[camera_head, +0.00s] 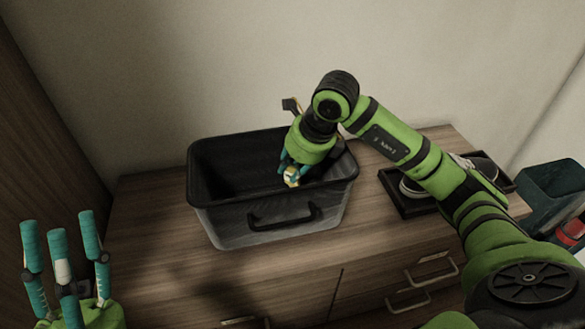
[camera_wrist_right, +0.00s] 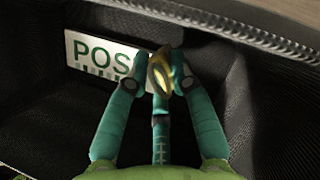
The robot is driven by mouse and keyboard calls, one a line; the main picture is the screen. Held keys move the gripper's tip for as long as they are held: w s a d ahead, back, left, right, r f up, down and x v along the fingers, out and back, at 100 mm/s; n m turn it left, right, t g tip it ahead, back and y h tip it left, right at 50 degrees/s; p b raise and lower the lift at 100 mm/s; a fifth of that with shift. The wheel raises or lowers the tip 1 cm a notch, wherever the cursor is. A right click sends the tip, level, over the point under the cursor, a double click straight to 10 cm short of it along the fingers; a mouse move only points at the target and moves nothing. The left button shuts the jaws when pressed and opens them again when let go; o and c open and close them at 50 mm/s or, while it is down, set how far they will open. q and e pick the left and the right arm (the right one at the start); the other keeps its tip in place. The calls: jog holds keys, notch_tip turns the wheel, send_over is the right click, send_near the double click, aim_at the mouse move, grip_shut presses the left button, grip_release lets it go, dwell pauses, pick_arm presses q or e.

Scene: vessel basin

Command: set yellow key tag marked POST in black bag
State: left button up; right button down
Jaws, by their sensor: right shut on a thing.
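The black bag (camera_head: 225,217) stands open on the wooden cabinet, with a dark rim and a front handle. My right gripper (camera_head: 292,172) reaches down into its mouth near the right side. It is shut on the yellow key tag (camera_head: 291,180). In the right wrist view, my right gripper (camera_wrist_right: 160,75) has its fingers around the yellow part (camera_wrist_right: 158,70) of the tag. A white label (camera_wrist_right: 92,55) reading "POS" shows beside it, the rest hidden by a finger. The bag's dark inner wall (camera_wrist_right: 250,90) surrounds them. My left gripper (camera_head: 65,250) is open and empty at lower left.
A dark tray (camera_head: 405,207) with a shoe (camera_head: 420,185) stands right of the bag, beneath my right arm. A dark bin (camera_head: 550,185) and a red object (camera_head: 572,230) are at far right. The cabinet top (camera_head: 150,215) left of the bag is clear.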

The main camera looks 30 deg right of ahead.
jog(key=shift+f, duration=0.15)
jog(key=c, duration=1.1)
grip_release()
